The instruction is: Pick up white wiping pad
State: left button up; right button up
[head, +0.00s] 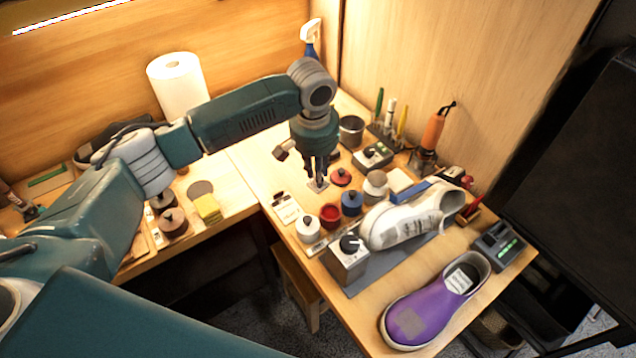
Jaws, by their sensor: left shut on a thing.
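My left gripper (318,176) points straight down over the back part of the table. It is shut on a small, flat white wiping pad (319,185). The pad shows at the fingertips, close to the tabletop; I cannot tell whether it touches the table. The fingers hide part of it. My right gripper is not in view.
A red lid (341,177), small jars and a blue pot (352,203) stand close right of the gripper. A white sneaker (408,226) and a purple shoe (435,306) lie nearer the front. A paper roll (179,88) stands at the back left.

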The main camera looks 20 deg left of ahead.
pick_arm(q)
notch_tip(320, 180, up, 15)
jog(key=b, duration=0.1)
grip_shut()
